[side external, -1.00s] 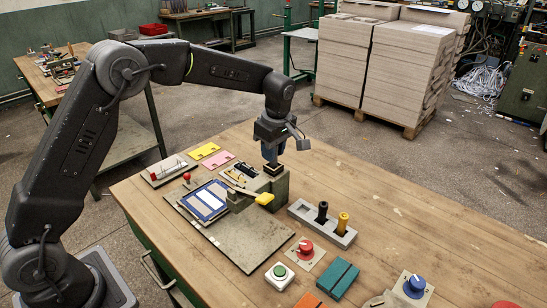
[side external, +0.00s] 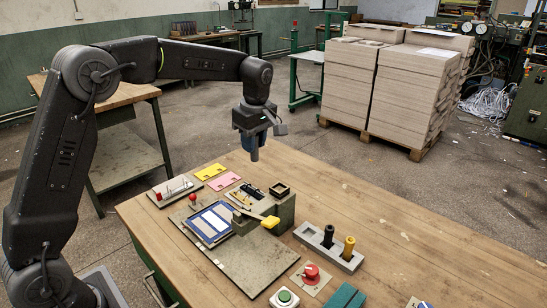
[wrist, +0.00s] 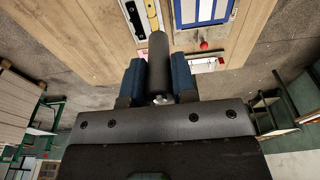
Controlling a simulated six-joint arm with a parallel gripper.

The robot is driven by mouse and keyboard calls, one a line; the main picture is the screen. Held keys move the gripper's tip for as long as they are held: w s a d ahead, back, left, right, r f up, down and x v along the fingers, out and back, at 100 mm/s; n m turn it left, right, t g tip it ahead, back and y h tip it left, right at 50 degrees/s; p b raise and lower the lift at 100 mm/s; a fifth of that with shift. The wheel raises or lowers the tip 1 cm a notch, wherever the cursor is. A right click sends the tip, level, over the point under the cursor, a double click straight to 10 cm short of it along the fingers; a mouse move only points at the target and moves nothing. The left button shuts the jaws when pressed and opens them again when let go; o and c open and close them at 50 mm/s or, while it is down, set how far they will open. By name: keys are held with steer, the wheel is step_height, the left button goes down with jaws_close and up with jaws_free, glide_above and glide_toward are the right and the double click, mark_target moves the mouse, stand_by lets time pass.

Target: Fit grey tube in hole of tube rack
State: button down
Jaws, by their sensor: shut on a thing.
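My gripper (side external: 253,143) is raised above the far part of the wooden table. Its blue fingers are shut on the grey tube, which points down below them in the side view (side external: 254,155). In the wrist view the dark grey tube (wrist: 158,55) sits between the two blue fingers, with nothing touching its far end. The tube rack (side external: 309,235) is a light grey block on the table, to the right of and below my gripper. A black tube (side external: 328,236) and a yellow tube (side external: 348,248) stand upright in it. Its left hole is hard to make out.
A grey-green block with a square socket (side external: 282,190) stands below my gripper, with a yellow-ended lever (side external: 270,222) beside it. A blue-framed panel (side external: 210,222) and a red knob (side external: 193,197) lie left. A red dial (side external: 311,271) is in front of the rack.

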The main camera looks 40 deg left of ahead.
steer(key=s+a+r, duration=0.2)
steer(key=a+r, duration=0.3)
steer(key=r, duration=0.3)
steer(key=w+d+m, duration=0.3)
steer(key=w+d, duration=0.1)
steer(key=d, duration=0.6)
steer(key=w+d+m, duration=0.3)
steer(key=w+d, duration=0.1)
steer(key=d, duration=0.6)
steer(key=shift+t, duration=0.4)
steer(key=f, duration=2.6)
steer(key=shift+s+f, duration=0.2)
steer(key=shift+f, duration=0.1)
steer(key=shift+f, duration=0.95)
steer(key=c, duration=0.8)
jaws_free()
steer(key=shift+c, duration=0.2)
